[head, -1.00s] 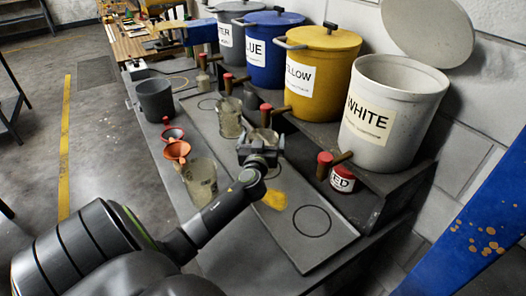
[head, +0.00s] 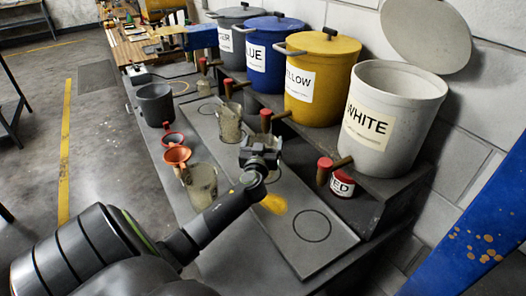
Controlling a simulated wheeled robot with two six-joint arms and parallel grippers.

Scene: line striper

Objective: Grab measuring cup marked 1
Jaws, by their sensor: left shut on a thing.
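My left gripper (head: 260,148) is over the grey tray (head: 283,232), below the yellow container (head: 320,82). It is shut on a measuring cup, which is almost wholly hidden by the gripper. A clear measuring cup (head: 230,126) stands on the tray, up and left of the gripper. Another clear measuring cup (head: 201,188) stands on the bench, left of my left forearm. I cannot read any number on the cups. My right gripper is not in view.
A white container (head: 378,165) stands open on the shelf, with blue (head: 262,70) and grey containers beyond. Taps with red knobs (head: 325,163) stick out over the tray. Orange funnels (head: 176,155) and a dark bucket (head: 155,104) are at left. A yellow spill (head: 273,204) marks the tray.

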